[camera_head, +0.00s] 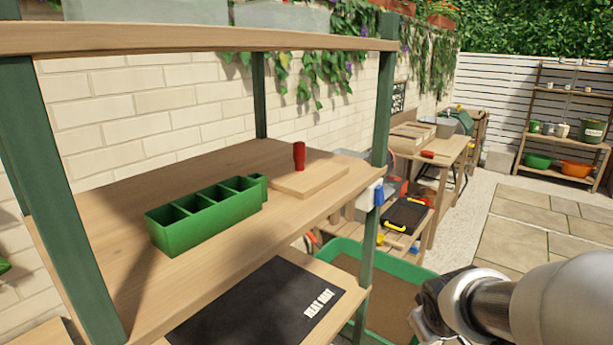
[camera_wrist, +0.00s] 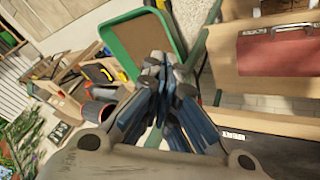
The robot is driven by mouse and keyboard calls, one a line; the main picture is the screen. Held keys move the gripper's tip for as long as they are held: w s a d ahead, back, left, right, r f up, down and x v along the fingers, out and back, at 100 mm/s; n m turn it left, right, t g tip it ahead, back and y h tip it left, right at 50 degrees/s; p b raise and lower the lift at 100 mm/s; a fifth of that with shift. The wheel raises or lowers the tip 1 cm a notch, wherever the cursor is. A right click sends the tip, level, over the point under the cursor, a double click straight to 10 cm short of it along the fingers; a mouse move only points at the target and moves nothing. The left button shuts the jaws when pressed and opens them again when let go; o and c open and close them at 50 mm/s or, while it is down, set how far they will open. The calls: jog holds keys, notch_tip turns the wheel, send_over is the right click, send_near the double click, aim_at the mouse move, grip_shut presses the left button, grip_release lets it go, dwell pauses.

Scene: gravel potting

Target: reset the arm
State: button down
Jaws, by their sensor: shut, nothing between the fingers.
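My gripper (camera_head: 425,312) is at the lower right of the head view, in front of the green-rimmed tray and to the right of the shelf unit. In the wrist view my gripper (camera_wrist: 165,72) is in the middle, its fingers together with nothing between them. It is clear of the shelf boards. The finger ends are partly dark and small in the head view.
A wooden shelf (camera_head: 110,225) holds a green divided planter (camera_head: 205,222), a board (camera_head: 318,178) and a red object (camera_head: 299,156). A green post (camera_head: 378,150) stands left of my arm. A black mat (camera_head: 255,305) lies below. Paving (camera_head: 520,215) is open at right.

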jog(key=s+a+r+m, duration=0.1)
jog(key=s+a+r, duration=0.1)
jog(key=s, duration=0.5)
jog(key=s+a+r+m+g+y, duration=0.1)
jog(key=s+a+r, duration=0.1)
jog(key=s+a, duration=0.2)
jog(key=s+a+r+m+y, duration=0.1)
jog(key=s+a+r, duration=0.1)
jog(key=s, duration=0.8)
jog(key=shift+a+r+g, duration=0.3)
jog(key=shift+a, duration=0.45)
jog(key=shift+a, duration=0.1)
